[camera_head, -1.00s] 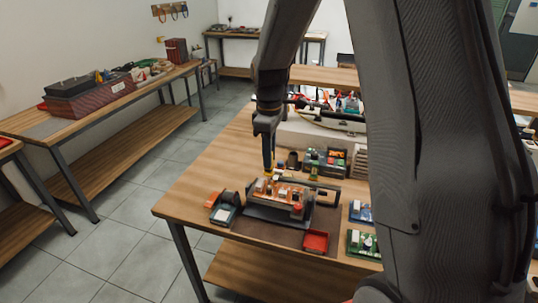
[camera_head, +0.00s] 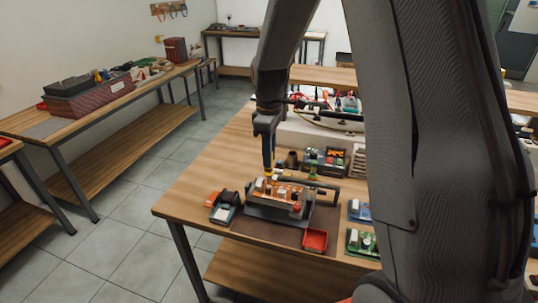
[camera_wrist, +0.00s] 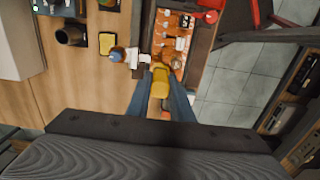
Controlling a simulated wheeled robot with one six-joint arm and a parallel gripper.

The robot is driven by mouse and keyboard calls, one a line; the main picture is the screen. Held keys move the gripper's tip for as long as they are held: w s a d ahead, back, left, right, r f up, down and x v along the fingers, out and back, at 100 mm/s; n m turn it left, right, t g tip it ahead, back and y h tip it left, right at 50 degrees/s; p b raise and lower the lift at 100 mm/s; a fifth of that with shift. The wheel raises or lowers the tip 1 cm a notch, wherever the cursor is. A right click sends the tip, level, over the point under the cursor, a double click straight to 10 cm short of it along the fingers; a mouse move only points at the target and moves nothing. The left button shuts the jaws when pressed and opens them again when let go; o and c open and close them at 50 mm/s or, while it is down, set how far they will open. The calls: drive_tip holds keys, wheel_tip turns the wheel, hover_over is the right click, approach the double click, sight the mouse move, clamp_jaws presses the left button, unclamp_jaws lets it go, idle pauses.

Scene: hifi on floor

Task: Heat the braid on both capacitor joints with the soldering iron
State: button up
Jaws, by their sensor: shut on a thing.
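My gripper (camera_wrist: 164,98) is shut on a yellow-handled tool, seemingly the soldering iron (camera_wrist: 160,78), and points down at the board. In the head view, my gripper (camera_head: 268,165) is over the back left of the board. The orange circuit board (camera_head: 286,192) sits in a dark holder (camera_head: 262,214) on the table. In the wrist view, the board (camera_wrist: 182,48) carries several pale parts, and the yellow handle overlaps its near end. The iron's tip is hidden, so I cannot tell whether it touches anything. The braid and the capacitor joints are too small to make out.
A red tray (camera_head: 315,240) is in front of the holder, and a dark-and-red device (camera_head: 224,207) is left of it. Green boards (camera_head: 360,242) lie to the right. A dark cup (camera_wrist: 70,36) and a yellow sponge (camera_wrist: 108,43) stand beside the board. The table's left front is bare.

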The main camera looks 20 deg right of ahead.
drive_tip(key=shift+f, duration=0.4)
idle(0.8)
drive_tip(key=shift+s+f, duration=0.1)
drive_tip(key=shift+f, duration=0.05)
idle(3.4)
drive_tip(key=shift+r+p, duration=1.8)
drive_tip(key=shift+r, duration=0.6)
drive_tip(key=shift+f, duration=0.1)
drive_tip(key=f, duration=0.1)
drive_tip(key=d+f, duration=0.1)
drive_tip(key=s+f+b, duration=0.1)
drive_tip(key=shift+d+f, duration=0.25)
drive_tip(key=shift+d, duration=0.15)
